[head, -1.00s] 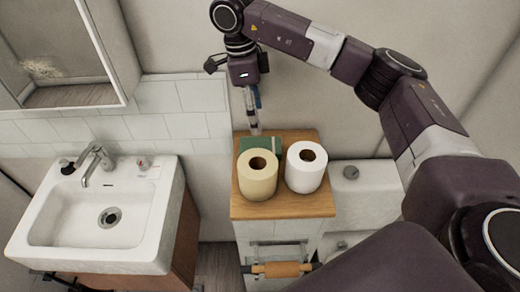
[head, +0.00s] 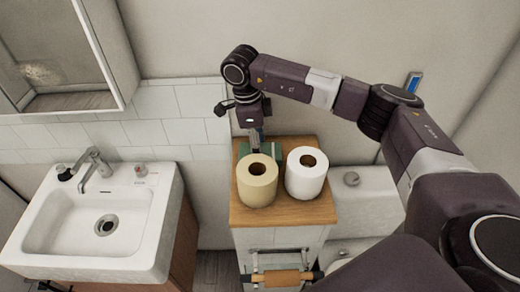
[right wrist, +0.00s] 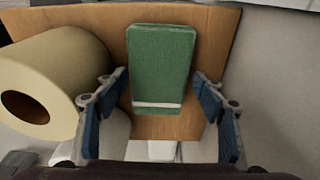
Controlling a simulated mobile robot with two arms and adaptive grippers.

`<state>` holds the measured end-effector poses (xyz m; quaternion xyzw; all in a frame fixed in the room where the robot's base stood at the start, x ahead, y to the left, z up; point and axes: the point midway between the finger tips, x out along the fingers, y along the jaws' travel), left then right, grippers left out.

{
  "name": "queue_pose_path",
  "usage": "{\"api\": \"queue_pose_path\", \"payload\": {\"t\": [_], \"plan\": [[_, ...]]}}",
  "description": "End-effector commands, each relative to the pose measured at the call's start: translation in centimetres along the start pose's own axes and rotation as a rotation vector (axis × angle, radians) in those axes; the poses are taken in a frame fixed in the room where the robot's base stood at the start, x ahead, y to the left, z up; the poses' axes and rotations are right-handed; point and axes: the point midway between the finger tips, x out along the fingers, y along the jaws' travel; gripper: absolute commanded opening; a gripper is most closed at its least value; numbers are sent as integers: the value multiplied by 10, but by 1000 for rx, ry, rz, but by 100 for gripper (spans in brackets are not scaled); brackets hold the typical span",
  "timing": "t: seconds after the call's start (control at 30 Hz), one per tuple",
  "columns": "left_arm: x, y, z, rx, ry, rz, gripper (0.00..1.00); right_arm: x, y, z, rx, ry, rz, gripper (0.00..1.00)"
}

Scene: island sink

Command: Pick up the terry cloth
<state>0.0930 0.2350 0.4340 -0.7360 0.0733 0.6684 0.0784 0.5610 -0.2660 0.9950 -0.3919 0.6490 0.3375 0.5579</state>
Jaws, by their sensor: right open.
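The terry cloth (head: 273,153) is a green folded rectangle lying on the wooden cabinet top, behind two paper rolls. The cream roll and my right gripper partly cover it in the head view. In the right wrist view the cloth (right wrist: 160,62) lies nearly straight, with a white stripe near its lower end. My right gripper (head: 257,138) points down just above the cloth. Its blue-padded fingers (right wrist: 163,98) are open and empty, one on each side of the cloth's lower part. I cannot tell the exact height left between them. My left gripper is not in view.
A cream paper roll (head: 257,182) and a white roll (head: 306,174) stand on the wooden top (head: 285,214), close in front of the cloth. The wall is just behind. A sink (head: 100,222) is at the left, a toilet tank (head: 366,200) at the right.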

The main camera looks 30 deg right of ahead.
Motion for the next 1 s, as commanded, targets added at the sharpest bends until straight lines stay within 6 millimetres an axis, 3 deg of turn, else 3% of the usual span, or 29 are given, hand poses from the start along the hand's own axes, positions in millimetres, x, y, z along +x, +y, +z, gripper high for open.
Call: {"api": "queue_pose_path", "payload": {"t": [0.33, 0.63, 1.0], "plan": [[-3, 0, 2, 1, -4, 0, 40, 12, 0, 0, -1, 0, -1, 63], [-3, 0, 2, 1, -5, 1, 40, 12, 0, 0, 0, 0, -1, 31], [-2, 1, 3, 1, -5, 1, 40, 7, 0, 0, 0, -1, -1, 30]]}}
